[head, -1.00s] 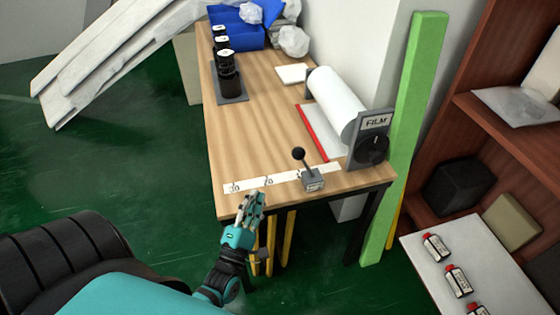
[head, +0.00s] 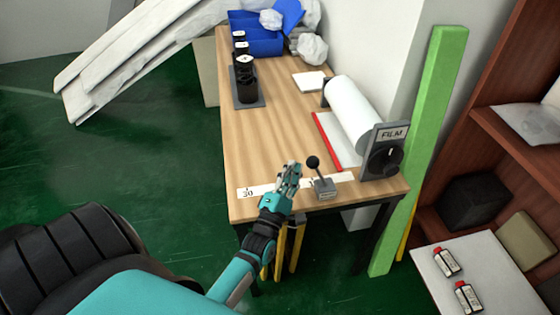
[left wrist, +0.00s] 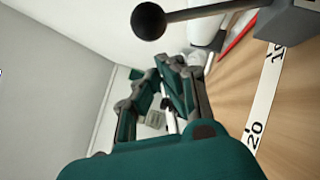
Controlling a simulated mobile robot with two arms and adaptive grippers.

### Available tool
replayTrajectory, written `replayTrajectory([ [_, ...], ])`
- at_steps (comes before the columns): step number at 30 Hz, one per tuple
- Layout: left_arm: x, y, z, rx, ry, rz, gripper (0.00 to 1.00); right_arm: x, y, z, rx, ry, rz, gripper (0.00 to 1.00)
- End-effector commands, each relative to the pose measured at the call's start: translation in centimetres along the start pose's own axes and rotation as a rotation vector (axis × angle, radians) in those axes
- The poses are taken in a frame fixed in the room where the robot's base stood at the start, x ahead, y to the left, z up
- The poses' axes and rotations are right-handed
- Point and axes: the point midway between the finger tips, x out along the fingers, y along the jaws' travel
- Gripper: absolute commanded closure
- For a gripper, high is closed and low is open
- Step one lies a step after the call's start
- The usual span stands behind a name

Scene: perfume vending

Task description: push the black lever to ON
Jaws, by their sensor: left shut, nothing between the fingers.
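The black lever (head: 315,168) has a round black knob on a thin rod and rises from a small grey base (head: 325,189) near the table's front edge. In the left wrist view its knob (left wrist: 149,21) and rod cross the top of the picture. My left gripper (head: 292,167) is shut and empty, just left of the lever, at about knob height. The fingers also show in the left wrist view (left wrist: 176,72), below the knob. I cannot tell whether they touch the lever. No ON mark is readable. My right gripper is not in view.
A white scale strip (head: 248,193) lies along the front of the wooden table (head: 285,130). The FILM dial box (head: 384,150) and white roll (head: 352,112) stand right of the lever. Black bottles (head: 246,80) stand at the back left. A green post (head: 425,140) rises at right.

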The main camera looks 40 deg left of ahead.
Motion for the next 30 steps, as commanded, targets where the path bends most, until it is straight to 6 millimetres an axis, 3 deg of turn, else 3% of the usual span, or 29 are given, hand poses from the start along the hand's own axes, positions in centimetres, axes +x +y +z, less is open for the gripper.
replayTrajectory([
  [16, 0.2, 0.0, 0.9, 0.002, 0.0, -0.002, 1.0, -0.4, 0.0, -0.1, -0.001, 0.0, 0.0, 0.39],
  [30, 0.6, 0.6, 1.5, 0.06, -0.001, -0.049, 1.0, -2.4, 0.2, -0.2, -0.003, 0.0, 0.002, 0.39],
])
